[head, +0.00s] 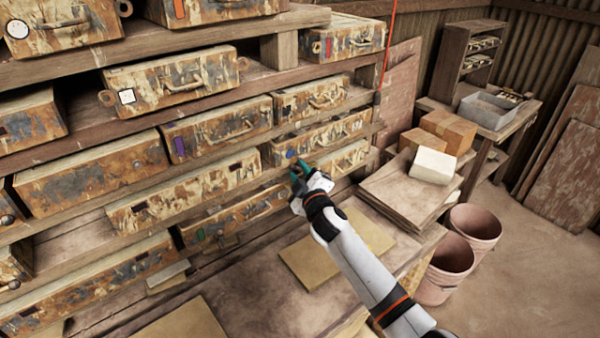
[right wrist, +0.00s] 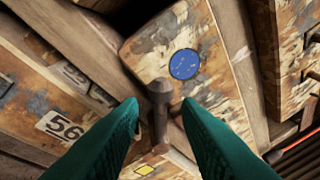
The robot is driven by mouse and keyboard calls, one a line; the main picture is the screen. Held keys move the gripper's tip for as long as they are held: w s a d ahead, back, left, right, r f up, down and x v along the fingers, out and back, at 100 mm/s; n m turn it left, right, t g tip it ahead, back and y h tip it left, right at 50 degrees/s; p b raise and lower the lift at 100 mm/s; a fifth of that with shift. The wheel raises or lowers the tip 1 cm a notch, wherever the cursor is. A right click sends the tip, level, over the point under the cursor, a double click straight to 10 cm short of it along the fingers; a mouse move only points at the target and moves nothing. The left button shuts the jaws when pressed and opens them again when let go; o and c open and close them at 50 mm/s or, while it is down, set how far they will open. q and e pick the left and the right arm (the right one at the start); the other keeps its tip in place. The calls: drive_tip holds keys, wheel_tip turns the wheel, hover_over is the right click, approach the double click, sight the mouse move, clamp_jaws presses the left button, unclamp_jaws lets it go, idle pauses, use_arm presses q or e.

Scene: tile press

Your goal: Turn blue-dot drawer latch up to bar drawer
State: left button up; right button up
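In the right wrist view, the blue dot (right wrist: 185,63) is a round blue label on the worn, flaking front of a drawer (right wrist: 208,85). The dark metal latch (right wrist: 158,118) stands just below the dot in that view, with a wider head on a short stem. My right gripper (right wrist: 160,108) has its green fingertips on either side of the latch, open with a gap on both sides. In the head view, my right gripper (head: 298,172) is at the rack front, and the latch is too small or hidden there. My left gripper is not in view.
Boards (head: 408,192), a cardboard box (head: 448,130) and pink buckets (head: 446,268) stand right.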

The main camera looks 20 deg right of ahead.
clamp_jaws()
drive_tip(key=p, duration=0.1)
drive_tip(key=r+m+p, duration=0.1)
drive_tip(key=p, duration=0.1)
drive_tip(key=shift+w+d+r+m+g, duration=0.1)
drive_tip(key=shift+d+r+m+g, duration=0.1)
drive_tip(key=shift+m+g, duration=0.1)
drive_tip(key=shift+d+m+p, duration=0.15)
drive_tip(key=shift+m+p, duration=0.2)
drive_tip(key=shift+m, duration=0.05)
drive_tip(key=shift+f, duration=0.1)
unclamp_jaws()
